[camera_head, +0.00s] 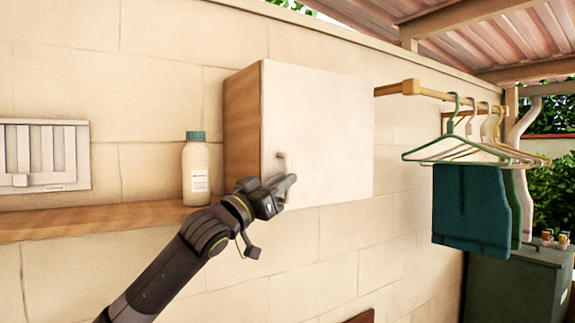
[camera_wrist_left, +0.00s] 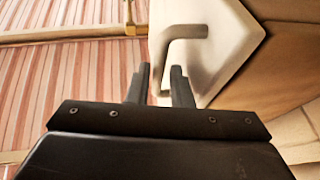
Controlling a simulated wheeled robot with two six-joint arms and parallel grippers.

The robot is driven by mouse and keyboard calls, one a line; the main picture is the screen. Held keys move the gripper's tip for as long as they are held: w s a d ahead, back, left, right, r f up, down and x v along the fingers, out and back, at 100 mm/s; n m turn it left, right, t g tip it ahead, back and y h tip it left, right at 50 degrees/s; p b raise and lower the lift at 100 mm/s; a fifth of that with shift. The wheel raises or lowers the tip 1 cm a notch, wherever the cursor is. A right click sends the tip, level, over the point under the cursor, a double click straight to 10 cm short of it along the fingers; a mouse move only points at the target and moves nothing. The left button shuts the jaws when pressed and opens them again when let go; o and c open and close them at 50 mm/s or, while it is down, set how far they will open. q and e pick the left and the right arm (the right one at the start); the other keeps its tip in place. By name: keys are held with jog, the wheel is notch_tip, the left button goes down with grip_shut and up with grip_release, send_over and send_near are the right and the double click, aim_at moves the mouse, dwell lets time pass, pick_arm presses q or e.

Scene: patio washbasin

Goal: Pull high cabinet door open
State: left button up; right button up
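The high cabinet (camera_head: 241,125) hangs on the wall, with a wooden side and a white door (camera_head: 330,120) that looks shut. A metal bar handle (camera_head: 282,163) sits near the door's lower left corner. My left gripper (camera_head: 287,184) is at the lower part of this handle. In the left wrist view, the bent handle (camera_wrist_left: 185,32) runs down toward the space between the two fingers (camera_wrist_left: 160,80). The fingers stand apart, with a visible gap between them. Whether they touch the handle cannot be told. My right gripper is in neither view.
A white bottle (camera_head: 196,172) with a teal cap stands on a wooden shelf (camera_head: 100,218) left of the cabinet. A rail (camera_head: 430,92) with hangers and a teal cloth (camera_head: 470,205) is to the right.

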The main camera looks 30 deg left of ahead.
pick_arm(q)
jog(key=shift+p+x, duration=0.5)
jog(key=shift+x, duration=0.55)
grip_shut()
